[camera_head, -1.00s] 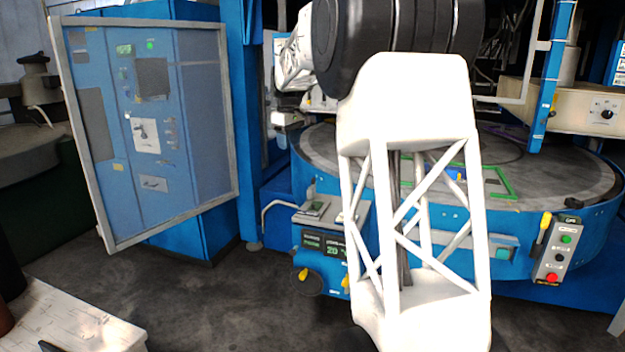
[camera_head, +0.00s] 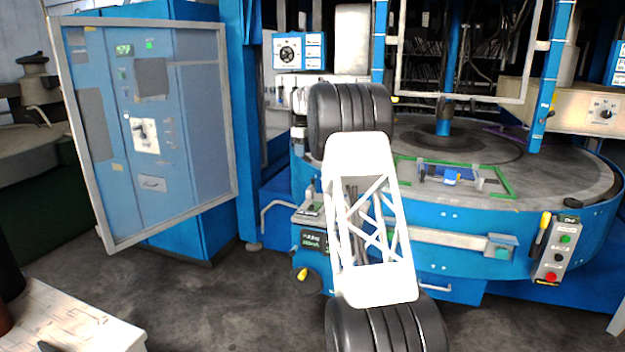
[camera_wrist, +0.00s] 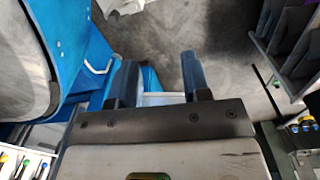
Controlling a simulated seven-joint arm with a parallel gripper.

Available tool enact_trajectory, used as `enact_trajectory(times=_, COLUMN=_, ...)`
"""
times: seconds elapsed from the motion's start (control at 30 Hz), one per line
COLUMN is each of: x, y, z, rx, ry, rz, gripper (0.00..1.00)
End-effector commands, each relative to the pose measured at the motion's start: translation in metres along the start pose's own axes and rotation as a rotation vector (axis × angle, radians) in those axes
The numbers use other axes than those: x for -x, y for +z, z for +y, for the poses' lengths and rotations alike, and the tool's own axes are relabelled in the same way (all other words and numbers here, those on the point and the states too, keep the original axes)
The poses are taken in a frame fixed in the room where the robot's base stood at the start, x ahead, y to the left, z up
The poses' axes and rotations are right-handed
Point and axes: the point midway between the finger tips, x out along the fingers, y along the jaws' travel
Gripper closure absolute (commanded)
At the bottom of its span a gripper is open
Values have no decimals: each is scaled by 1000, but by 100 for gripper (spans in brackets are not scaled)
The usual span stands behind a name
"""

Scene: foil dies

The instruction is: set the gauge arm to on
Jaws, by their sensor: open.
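No part is clearly labelled as the gauge arm, and I cannot tell its setting. In the head view, a small blue fixture (camera_head: 452,175) lies inside a green frame on the round table. A yellow-tipped lever (camera_head: 544,222) stands beside a button box at the table's right front. Another yellow-tipped part (camera_head: 302,273) shows low at the table's left front. My gripper (camera_wrist: 160,82) shows in the wrist view, its two dark fingers apart and empty, with grey floor and a blue part beyond them. My gripper is not visible in the head view.
The round table (camera_head: 410,149) has a blue rim. A framed clear screen (camera_head: 232,120) stands before a blue cabinet at left. A button box (camera_head: 556,252) hangs at right front. A white worktop (camera_head: 75,325) is at lower left. Open floor (camera_head: 215,300) lies between.

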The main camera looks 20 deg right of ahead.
Motion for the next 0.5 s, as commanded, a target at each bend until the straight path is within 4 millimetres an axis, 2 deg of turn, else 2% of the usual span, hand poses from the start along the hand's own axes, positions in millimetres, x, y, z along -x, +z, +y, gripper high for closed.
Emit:
enact_trajectory(times=0.03, x=-9, y=-2, z=11, rx=9, ry=-3, rz=-2, gripper=56)
enact_trajectory(times=0.3, x=-48, y=-4, z=58, rx=61, ry=-16, rz=-9, gripper=56)
enact_trajectory(times=0.5, x=-69, y=-4, z=81, rx=90, ry=-23, rz=-13, gripper=56)
